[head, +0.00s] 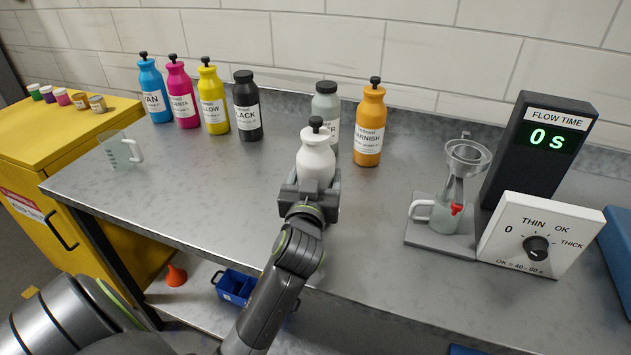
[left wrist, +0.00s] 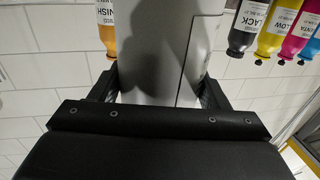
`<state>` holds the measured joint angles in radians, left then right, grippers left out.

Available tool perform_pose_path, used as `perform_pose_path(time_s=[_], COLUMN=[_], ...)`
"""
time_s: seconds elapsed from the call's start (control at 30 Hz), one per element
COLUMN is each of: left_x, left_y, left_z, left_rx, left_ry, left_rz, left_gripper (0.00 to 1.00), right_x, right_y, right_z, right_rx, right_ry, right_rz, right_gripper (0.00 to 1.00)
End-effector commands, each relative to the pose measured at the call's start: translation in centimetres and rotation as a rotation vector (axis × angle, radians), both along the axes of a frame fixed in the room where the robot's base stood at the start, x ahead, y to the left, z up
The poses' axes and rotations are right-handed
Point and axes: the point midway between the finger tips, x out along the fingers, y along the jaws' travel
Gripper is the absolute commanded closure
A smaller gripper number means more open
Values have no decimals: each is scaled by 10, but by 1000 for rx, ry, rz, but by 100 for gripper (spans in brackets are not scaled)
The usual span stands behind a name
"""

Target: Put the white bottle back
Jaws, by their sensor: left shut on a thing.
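The white bottle (head: 316,158) with a black knob cap is upright near the middle of the counter in the head view. My left gripper (head: 309,188) is shut around its lower body, which hides its base; I cannot tell whether it touches the counter. In the left wrist view the bottle (left wrist: 160,50) fills the space between the fingers (left wrist: 158,90) and looks grey and upside down. A grey-green bottle (head: 325,101) with a black cap stands behind it, partly hidden. My right gripper is not in view.
Cyan (head: 153,91), magenta (head: 181,94), yellow (head: 213,98) and black (head: 246,106) bottles stand at the back left. The orange varnish bottle (head: 369,124) is right of the grey-green one. A beaker (head: 119,153), flow cup stand (head: 440,239) and dial box (head: 541,235) are also on the counter.

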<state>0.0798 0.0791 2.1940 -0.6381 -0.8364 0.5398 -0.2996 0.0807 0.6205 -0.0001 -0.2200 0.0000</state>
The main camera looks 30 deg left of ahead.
Motion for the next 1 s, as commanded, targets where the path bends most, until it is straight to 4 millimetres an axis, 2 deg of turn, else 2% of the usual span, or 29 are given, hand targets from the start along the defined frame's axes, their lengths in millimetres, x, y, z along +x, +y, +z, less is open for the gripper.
perform_pose_path(time_s=[0.43,0.47,0.5,0.6,1.0], left_x=[0,0,0,0,0], left_y=[-1,0,0,0,0], left_z=[-7,-9,-8,-8,-5], left_rx=[4,1,1,1,1], left_ry=[-8,-2,-2,-2,-2], left_rz=[-2,-1,-1,-1,-1], left_gripper=[90,28,23,10,9], right_x=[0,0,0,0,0], right_y=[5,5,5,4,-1], right_z=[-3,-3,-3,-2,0], right_rx=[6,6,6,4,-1], right_ry=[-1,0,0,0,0], right_rz=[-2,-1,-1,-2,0], right_gripper=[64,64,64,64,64])
